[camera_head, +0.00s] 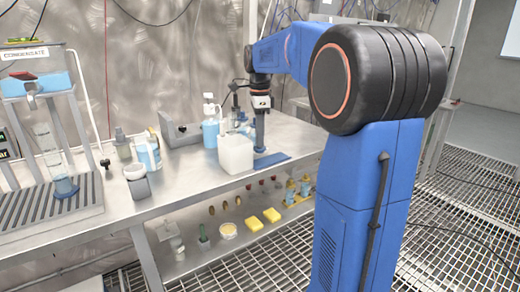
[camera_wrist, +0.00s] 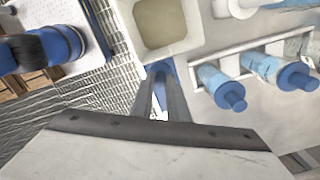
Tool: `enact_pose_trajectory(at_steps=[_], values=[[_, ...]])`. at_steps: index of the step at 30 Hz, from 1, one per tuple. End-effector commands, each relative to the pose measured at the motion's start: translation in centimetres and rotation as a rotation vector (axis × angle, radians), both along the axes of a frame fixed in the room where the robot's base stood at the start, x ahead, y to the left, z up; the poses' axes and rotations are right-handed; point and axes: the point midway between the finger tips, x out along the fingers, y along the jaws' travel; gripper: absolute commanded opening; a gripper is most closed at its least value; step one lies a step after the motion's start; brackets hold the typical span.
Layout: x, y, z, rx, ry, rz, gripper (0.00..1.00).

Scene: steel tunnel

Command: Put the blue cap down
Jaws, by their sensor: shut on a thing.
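My gripper (camera_head: 260,148) points down over the steel bench, just right of the open white container (camera_head: 236,154). It is shut on the small blue cap (camera_head: 260,150), which is mostly hidden at the fingertips. In the wrist view, my fingers (camera_wrist: 162,90) close around something blue, and cap and mat are hard to separate there. The white container also shows at the top of the wrist view (camera_wrist: 124,14), open, with pale contents.
A blue-and-white bottle (camera_head: 211,128) stands behind the container. More bottles (camera_head: 147,152) and a grey cup (camera_head: 138,184) stand to the left, near a measuring cylinder (camera_head: 55,165). The bench front between cup and container is clear.

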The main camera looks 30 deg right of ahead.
Motion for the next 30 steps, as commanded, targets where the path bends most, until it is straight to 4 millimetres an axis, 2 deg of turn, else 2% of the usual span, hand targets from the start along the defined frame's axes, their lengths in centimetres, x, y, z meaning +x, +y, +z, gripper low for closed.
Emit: enact_pose_trajectory(at_steps=[12, 23, 24, 25, 30], values=[[0.0, 0.0, -4.2, 0.0, 0.001, 0.0, 0.0], [0.0, 0.0, -4.5, 0.0, 0.001, 0.0, 0.0], [0.0, 0.0, -4.5, 0.0, 0.0, 0.0, 0.24], [0.0, 0.0, -4.5, 0.0, 0.0, 0.0, 0.31], [0.0, 0.0, -4.5, 0.0, 0.0, 0.0, 0.33]])
